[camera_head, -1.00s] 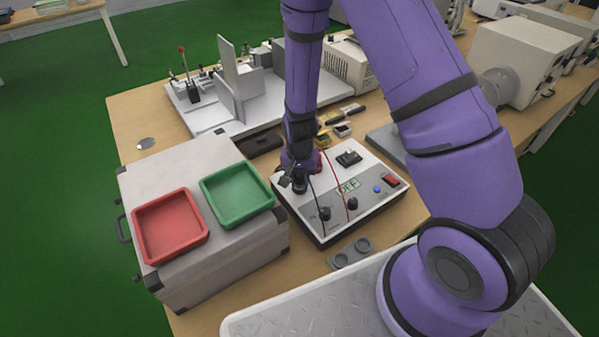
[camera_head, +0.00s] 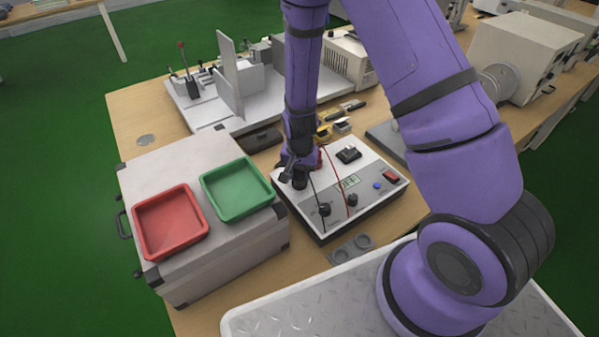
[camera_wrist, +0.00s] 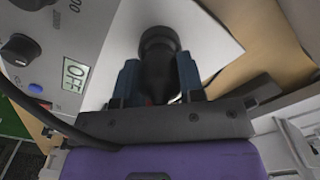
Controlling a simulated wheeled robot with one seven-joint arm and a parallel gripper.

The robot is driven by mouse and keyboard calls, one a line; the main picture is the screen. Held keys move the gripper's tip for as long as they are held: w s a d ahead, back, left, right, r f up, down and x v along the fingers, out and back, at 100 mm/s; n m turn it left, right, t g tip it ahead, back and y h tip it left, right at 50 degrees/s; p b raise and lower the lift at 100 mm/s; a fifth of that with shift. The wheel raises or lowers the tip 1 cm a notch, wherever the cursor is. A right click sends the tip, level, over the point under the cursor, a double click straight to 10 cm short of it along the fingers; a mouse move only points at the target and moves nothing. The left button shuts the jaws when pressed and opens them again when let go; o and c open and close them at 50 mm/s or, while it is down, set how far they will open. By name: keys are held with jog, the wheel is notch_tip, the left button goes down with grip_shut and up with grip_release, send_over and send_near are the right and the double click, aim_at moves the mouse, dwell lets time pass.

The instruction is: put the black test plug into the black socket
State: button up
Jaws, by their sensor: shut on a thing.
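My gripper (camera_head: 291,172) is over the left part of the white-and-grey test box (camera_head: 330,228). In the wrist view, its two blue-grey fingers (camera_wrist: 157,84) are shut on the black test plug (camera_wrist: 158,76), one on each side. A wider, round black end shows beyond the fingers against the white panel. A black cylindrical part (camera_head: 300,181) also shows just below the fingers in the head view. I cannot tell where plug ends and black socket begins, nor how deep the plug sits. The fingers partly hide this spot.
The test box carries a display (camera_head: 348,182), black knobs (camera_head: 352,200), a red switch (camera_head: 391,177) and a red lead. A grey case with red (camera_head: 170,254) and green (camera_head: 237,216) trays stands to the left. A metal fixture (camera_head: 240,123) stands behind.

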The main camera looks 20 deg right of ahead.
jog(key=shift+f, duration=0.6)
dwell(0.4)
jog(key=o, duration=0.7)
jog(key=shift+c, duration=0.2)
jog(key=shift+r, duration=0.1)
jog(key=shift+r, duration=5.4)
